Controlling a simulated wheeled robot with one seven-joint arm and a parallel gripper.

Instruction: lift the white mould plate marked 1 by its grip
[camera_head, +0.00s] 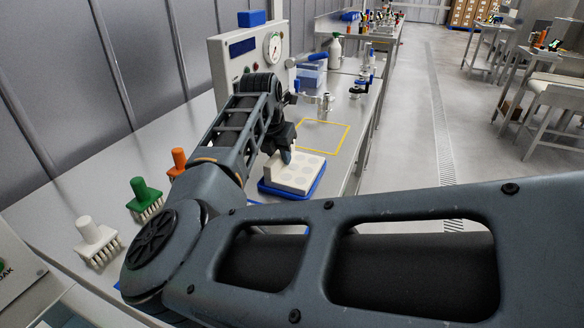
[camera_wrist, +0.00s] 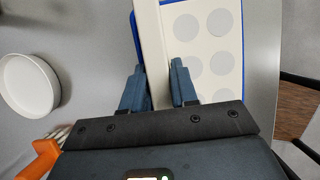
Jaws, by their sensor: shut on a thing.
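The white mould plate (camera_head: 301,173) with round grey cavities lies in a shallow blue tray (camera_head: 266,189) on the steel bench. In the wrist view the plate (camera_wrist: 232,50) shows its cavities beside a long pale raised bar, the grip (camera_wrist: 152,50). The blue tray edge (camera_wrist: 138,42) shows just to the left of the bar. My gripper (camera_wrist: 158,88) has one finger on each side of the bar and is shut on it. In the head view my gripper (camera_head: 285,156) is at the plate's left end. No number is readable on the plate.
A white round bowl (camera_wrist: 28,85) is left of the gripper. Orange (camera_head: 178,161), green (camera_head: 144,194) and white (camera_head: 93,238) brushes stand along the bench's left side. A machine with a dial (camera_head: 247,52) stands behind. A yellow outlined square (camera_head: 323,136) beyond the plate is empty.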

